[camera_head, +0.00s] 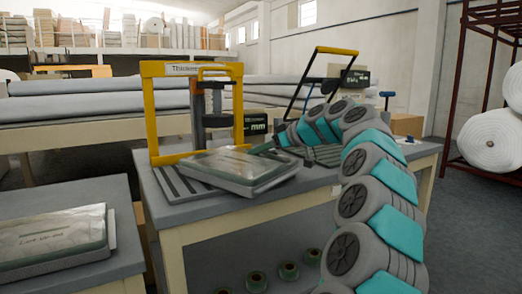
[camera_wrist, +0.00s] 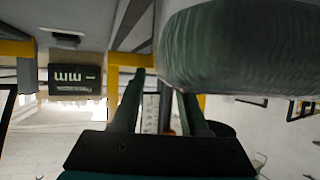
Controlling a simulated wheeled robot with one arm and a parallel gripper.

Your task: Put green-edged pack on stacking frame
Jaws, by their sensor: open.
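A clear-wrapped pack (camera_head: 235,165) lies slightly askew on a grey ribbed base below the yellow upright frame (camera_head: 150,110) on the middle table. Another wrapped pack (camera_head: 50,238), with a green edge strip, lies on the left table. I cannot tell for sure which structure is the stacking frame. My gripper (camera_head: 264,148) is just behind and right of the middle pack, partly hidden by my arm. In the wrist view my gripper (camera_wrist: 158,90) has its fingers apart, with nothing clearly held. A greenish film-wrapped bulk (camera_wrist: 240,50) fills the upper right, close to the right finger.
A small display (camera_head: 255,124) stands by the yellow frame. Several green rolls (camera_head: 289,271) sit beneath the table. White wadding rolls (camera_head: 490,140) rest on a rack at right.

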